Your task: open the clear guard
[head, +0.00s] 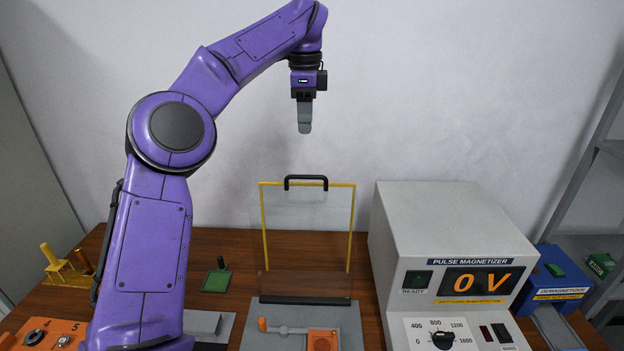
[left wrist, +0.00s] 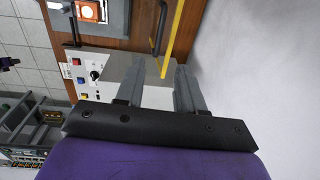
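The clear guard (head: 307,235) is a transparent panel with yellow side and top edges. It stands upright at the back of a grey fixture (head: 345,322). Its black handle (head: 306,182) is at the top edge. My left gripper (head: 304,128) points down above the handle, clear of it, with a gap between. In the left wrist view, the fingers of the left gripper (left wrist: 158,78) are apart with nothing held between them. The black handle (left wrist: 159,28) and yellow edge (left wrist: 176,30) of the guard show beyond the fingertips. My right gripper is in neither view.
The pulse magnetizer (head: 450,235), reading 0 V, stands right of the guard. A blue demagnetizer (head: 553,280) is farther right. An orange part (head: 322,340) sits on the fixture. A green pad (head: 217,281) and yellow posts (head: 55,260) are at left. A wall is behind.

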